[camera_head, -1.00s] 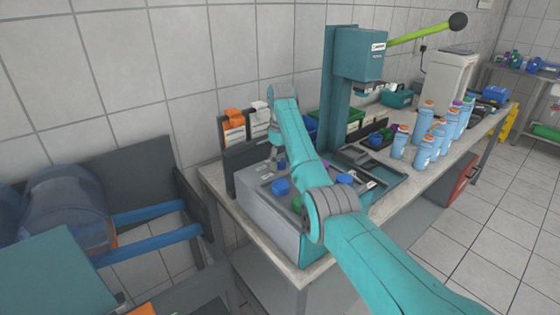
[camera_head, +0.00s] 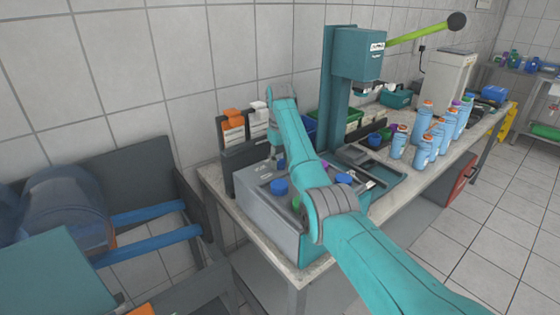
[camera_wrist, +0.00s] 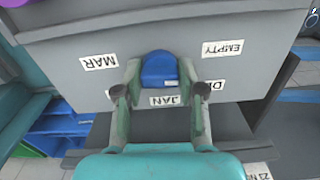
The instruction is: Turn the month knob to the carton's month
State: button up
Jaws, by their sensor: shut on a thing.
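A blue knob (camera_wrist: 158,70) sits on a grey panel (camera_wrist: 235,25), with my gripper (camera_wrist: 160,82) shut around it, one finger on each side. Printed labels surround the knob, upside down in the wrist view: MAR (camera_wrist: 98,62), EMPTY (camera_wrist: 222,48), JAN (camera_wrist: 168,100) and a partly hidden one starting with D (camera_wrist: 212,87). I cannot tell which label the knob points to. In the head view, the grey control box (camera_head: 262,208) stands on the bench, and my gripper (camera_head: 278,166) is low over its back part. Small cartons (camera_head: 233,127) stand behind the box; their print is unreadable.
A teal press (camera_head: 342,90) with a green lever stands behind the box. Several blue bottles (camera_head: 424,150) stand to the right on the bench (camera_head: 395,195). A dark frame with blue rails (camera_head: 150,240) is at left.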

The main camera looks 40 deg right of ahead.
jog(key=m, duration=0.4)
jog(key=shift+m, duration=0.3)
jog(key=m, duration=0.3)
jog(key=shift+m, duration=0.3)
jog(key=m, duration=0.4)
jog(key=shift+m, duration=0.3)
jog(key=m, duration=0.3)
jog(key=shift+m, duration=0.3)
jog(key=m, duration=1)
jog(key=shift+m, duration=0.3)
jog(key=o, duration=1.2)
jog(key=shift+c, duration=0.2)
